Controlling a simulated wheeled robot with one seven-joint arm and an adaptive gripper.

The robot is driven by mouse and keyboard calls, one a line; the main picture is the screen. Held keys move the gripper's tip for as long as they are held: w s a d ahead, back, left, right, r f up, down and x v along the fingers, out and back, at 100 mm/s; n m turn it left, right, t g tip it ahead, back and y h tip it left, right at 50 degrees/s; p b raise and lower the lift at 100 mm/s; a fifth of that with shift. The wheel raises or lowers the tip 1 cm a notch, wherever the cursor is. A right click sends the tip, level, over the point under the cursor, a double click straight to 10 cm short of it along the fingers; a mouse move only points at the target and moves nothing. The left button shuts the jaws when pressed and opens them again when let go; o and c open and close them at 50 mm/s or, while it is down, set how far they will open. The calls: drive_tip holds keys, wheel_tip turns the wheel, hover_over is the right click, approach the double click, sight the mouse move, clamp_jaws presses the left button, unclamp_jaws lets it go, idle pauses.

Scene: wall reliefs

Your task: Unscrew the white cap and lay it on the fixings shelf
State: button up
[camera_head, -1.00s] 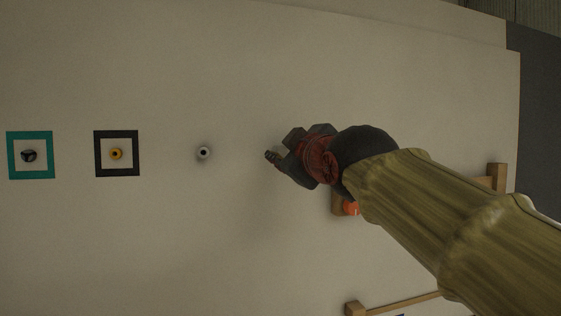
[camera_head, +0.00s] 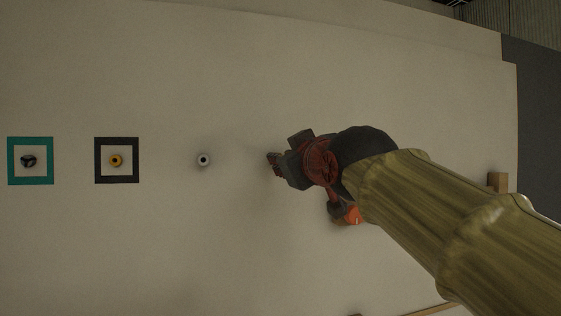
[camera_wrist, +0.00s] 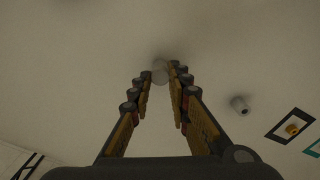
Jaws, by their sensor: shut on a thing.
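My gripper (camera_wrist: 162,74) has both fingers closed around a pale round thing at their tips, which looks like the white cap (camera_wrist: 160,66). In the head view my gripper (camera_head: 273,164) is near the wall, and its body hides the cap. I cannot tell there whether the cap touches the wall. The fixings shelf cannot be told for certain; a piece of wooden shelf (camera_head: 497,182) shows at the right, mostly behind my arm.
Left of my gripper a white stud (camera_head: 203,160) with a dark centre sticks out of the wall. It also shows in the wrist view (camera_wrist: 240,105). Further left are a black frame (camera_head: 98,160) around a yellow knob (camera_head: 116,160) and a teal frame (camera_head: 49,160) around a dark knob.

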drive_tip(key=n, duration=0.5)
drive_tip(key=shift+f, duration=0.1)
clamp_jaws()
drive_tip(key=shift+n, duration=0.3)
drive_tip(key=n, duration=0.4)
drive_tip(key=shift+a+f+n, duration=0.1)
drive_tip(key=shift+n, duration=0.3)
drive_tip(key=n+p, duration=0.1)
drive_tip(key=n, duration=0.4)
drive_tip(key=shift+s, duration=0.1)
